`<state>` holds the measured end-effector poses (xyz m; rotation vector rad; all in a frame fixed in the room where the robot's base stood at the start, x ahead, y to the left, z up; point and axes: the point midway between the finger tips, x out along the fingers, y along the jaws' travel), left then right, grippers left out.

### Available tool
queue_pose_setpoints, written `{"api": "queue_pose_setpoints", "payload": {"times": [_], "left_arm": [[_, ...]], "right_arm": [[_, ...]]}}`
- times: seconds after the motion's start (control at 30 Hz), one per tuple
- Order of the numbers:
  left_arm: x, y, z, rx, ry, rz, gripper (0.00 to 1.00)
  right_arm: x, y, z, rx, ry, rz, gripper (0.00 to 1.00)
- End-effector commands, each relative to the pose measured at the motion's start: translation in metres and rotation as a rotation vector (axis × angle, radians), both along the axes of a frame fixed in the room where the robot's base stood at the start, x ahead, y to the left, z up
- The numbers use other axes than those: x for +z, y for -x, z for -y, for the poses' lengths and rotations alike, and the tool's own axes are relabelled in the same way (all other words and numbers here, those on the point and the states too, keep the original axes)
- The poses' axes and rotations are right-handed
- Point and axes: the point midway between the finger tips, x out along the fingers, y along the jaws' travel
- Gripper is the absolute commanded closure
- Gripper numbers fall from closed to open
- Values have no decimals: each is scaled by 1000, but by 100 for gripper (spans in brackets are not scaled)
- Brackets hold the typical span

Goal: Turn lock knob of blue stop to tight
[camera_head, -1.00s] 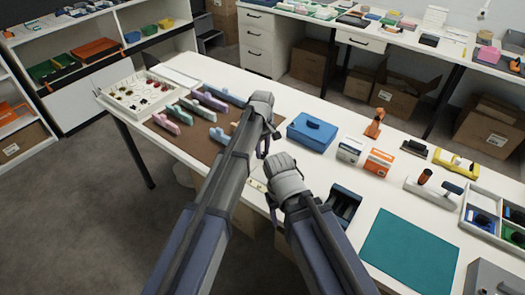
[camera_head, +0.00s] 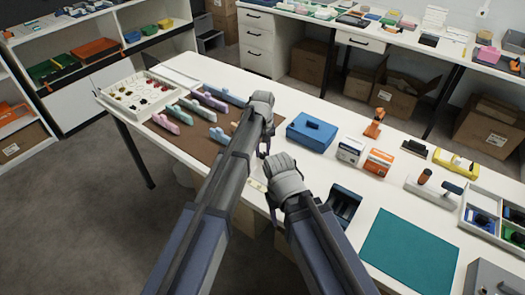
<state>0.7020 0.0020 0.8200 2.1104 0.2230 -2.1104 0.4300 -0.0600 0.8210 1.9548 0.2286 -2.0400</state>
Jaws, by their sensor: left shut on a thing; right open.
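Several stops in pink, green, purple and blue lie on the brown mat (camera_head: 197,140). A light blue stop (camera_head: 224,94) lies at the mat's back edge, its right end close to my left gripper. A second blue piece (camera_head: 218,135) lies further forward, left of my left arm. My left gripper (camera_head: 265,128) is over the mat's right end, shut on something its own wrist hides. My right gripper (camera_head: 263,157) is open, just in front and below it, near the table's front edge. I cannot make out a lock knob or its setting.
A tray of small parts (camera_head: 112,93) stands left of the mat. The green mat (camera_head: 408,252) is bare. My two arms are close together.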

Motion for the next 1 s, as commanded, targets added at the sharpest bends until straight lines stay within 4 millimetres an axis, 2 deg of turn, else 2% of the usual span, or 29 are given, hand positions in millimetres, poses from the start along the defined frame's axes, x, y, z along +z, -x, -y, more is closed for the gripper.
{"api": "queue_pose_setpoints", "payload": {"times": [0.7,1.0], "left_arm": [[0,1,2,-679,0,0,100],[0,1,3,-916,0,-1,100]], "right_arm": [[0,0,0,0,0,0,44],[0,0,0,0,0,0,44]]}}
